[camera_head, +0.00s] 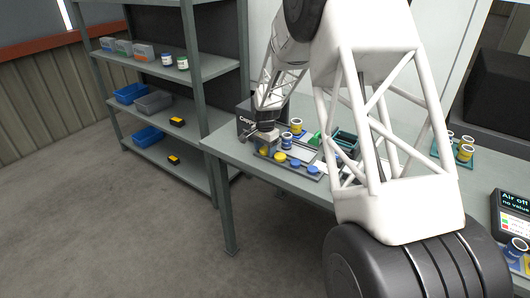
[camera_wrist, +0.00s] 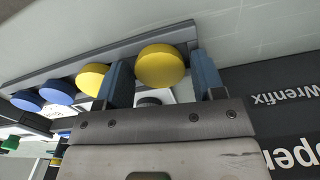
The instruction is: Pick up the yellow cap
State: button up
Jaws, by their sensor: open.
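A yellow cap (camera_wrist: 160,66) sits at the end of a grey rack (camera_wrist: 110,50) in the wrist view. My gripper (camera_wrist: 160,70) is open, with one blue finger on each side of this cap. A small gap seems to show at both sides; I cannot tell whether either finger touches it. A second yellow cap (camera_wrist: 92,79) sits just left of the left finger, followed by two blue caps (camera_wrist: 60,91) (camera_wrist: 27,100). In the head view my gripper (camera_head: 265,146) is low over the rack's left end. The second yellow cap (camera_head: 279,155) shows there; the end cap is hidden.
A dark box with white lettering (camera_wrist: 285,105) stands close on the right in the wrist view. Yellow-blue containers (camera_head: 296,126) and a green tray (camera_head: 343,138) stand near the rack on the table (camera_head: 225,146). Shelving (camera_head: 195,70) with bins stands left of the table.

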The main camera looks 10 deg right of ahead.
aim_at(265, 150)
jog(key=shift+c, duration=0.4)
jog(key=c, duration=0.6)
jog(key=shift+r, duration=0.15)
jog(key=shift+r, duration=0.85)
jog(key=shift+s+r, duration=0.3)
jog(key=shift+r, duration=0.55)
jog(key=s, duration=0.5)
jog(key=s+r, duration=0.1)
jog(key=s, duration=0.9)
jog(key=shift+s+d+r, duration=0.1)
jog(key=shift+s+r, duration=0.05)
jog(key=shift+s, duration=0.05)
jog(key=shift+w, duration=0.1)
